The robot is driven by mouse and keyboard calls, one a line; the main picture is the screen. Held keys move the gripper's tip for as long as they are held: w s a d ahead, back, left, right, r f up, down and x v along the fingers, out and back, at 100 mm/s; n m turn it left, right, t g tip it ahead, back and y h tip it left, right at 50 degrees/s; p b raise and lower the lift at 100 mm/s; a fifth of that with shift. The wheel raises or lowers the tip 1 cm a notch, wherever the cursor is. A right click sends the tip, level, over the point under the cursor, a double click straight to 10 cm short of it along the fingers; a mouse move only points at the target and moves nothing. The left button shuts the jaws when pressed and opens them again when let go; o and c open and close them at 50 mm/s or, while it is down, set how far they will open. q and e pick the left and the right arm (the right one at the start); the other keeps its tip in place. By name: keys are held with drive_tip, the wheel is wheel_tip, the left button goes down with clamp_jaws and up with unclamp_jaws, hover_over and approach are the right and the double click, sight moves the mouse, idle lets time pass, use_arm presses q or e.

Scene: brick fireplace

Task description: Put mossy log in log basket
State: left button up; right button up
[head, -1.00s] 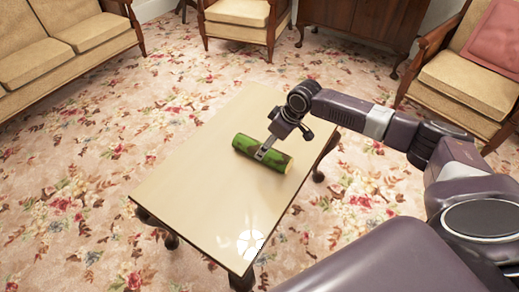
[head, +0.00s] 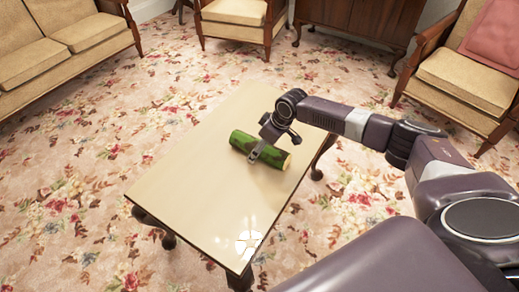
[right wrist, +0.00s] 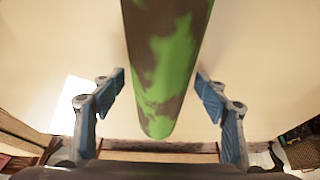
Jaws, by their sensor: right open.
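The mossy log (head: 240,140), brown with green patches and a pale cut end, lies on its side on the low table. My right gripper (head: 254,156) is at the near side of the log, around its middle in the head view. In the right wrist view the log (right wrist: 165,45) extends between the two open, blue-padded fingers of the gripper (right wrist: 160,90), with a gap on both sides. The log seems to rest on the tabletop. My left gripper is not in view.
The cream table (head: 190,190) is otherwise bare, with a bright reflection near its front corner. A floral carpet (head: 80,200) surrounds it. A sofa (head: 60,45) stands at the left, armchairs (head: 465,85) at the back and right, and a wooden cabinet (head: 350,25) at the back.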

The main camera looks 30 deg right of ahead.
drive_tip(key=shift+c, duration=0.4)
drive_tip(key=c, duration=1.5)
drive_tip(key=shift+w, duration=0.1)
clamp_jaws()
drive_tip(key=shift+r, duration=0.1)
